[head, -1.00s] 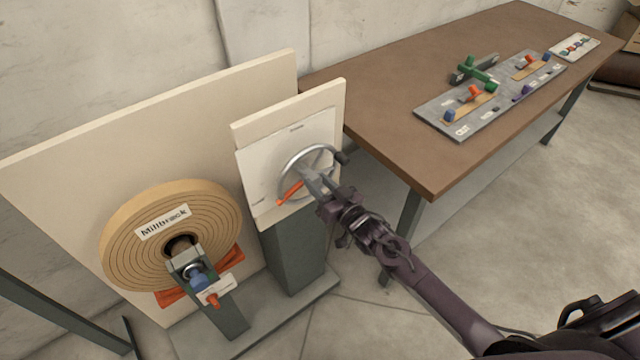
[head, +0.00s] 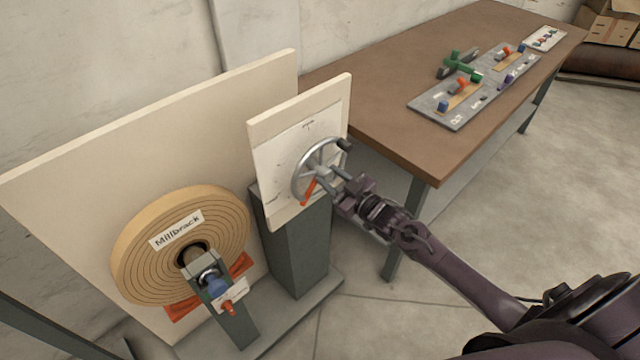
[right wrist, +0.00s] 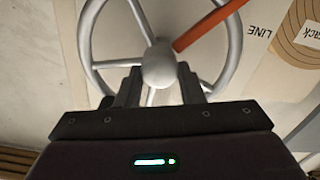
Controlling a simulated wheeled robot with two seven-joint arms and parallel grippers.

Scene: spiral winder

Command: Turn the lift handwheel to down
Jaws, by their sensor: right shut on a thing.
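The lift handwheel (head: 297,178) is a grey spoked ring on a white upright panel (head: 275,157). It has a black knob (head: 345,144) at its upper right and an orange pointer (head: 308,192) slanting down and slightly left. In the right wrist view the orange pointer (right wrist: 205,28) runs from the round hub (right wrist: 158,66) to the upper right. My right gripper (head: 326,178) is shut at the handwheel's centre, one finger on each side of the hub. My left gripper is not in view.
A Millbrack coil (head: 135,255) sits on a stand left of the handwheel, before a tall cream board (head: 150,140). A brown table (head: 400,60) at the right holds a grey board (head: 428,109) with coloured parts.

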